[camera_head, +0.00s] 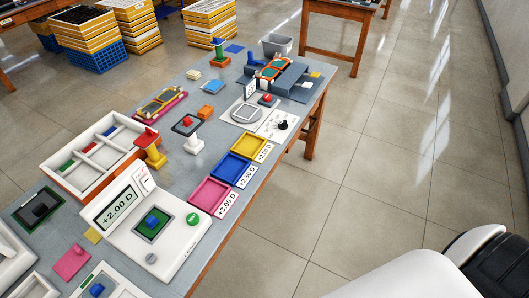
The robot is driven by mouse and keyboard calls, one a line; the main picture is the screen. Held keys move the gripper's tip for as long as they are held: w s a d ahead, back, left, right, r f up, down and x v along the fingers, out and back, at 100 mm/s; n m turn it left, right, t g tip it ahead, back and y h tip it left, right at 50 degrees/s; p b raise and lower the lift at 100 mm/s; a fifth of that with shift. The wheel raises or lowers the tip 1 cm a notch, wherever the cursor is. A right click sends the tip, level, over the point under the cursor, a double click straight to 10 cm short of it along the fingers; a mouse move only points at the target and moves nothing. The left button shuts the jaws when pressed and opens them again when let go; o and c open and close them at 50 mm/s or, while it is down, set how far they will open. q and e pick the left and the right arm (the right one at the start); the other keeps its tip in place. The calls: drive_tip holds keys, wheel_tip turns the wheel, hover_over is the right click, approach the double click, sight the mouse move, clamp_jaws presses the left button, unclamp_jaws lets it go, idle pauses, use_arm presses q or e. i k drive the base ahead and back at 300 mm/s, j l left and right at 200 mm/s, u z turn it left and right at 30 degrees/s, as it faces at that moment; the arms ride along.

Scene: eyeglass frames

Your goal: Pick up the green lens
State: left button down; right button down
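A green square piece (143,231) with a blue knob (152,221) lies on the white meter (175,243), whose screen reads +2.00 D. I cannot tell for certain whether this is the green lens. Neither gripper is in view. A white and black part of my arm fills the bottom right corner, off the table.
Pink, blue and yellow trays labelled +3.00 D (208,196), +2.50 D (231,168) and +2.00 D (248,144) line the table's right edge. A red-topped yellow stand (155,160) and a white stand (194,145) rise behind the meter. Open floor lies right of the table.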

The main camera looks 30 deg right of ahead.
sight(154, 220)
drive_tip(key=k+j+z, duration=0.2)
drive_tip(key=z, duration=0.15)
drive_tip(key=k+j+z, duration=0.5)
drive_tip(key=z, duration=0.2)
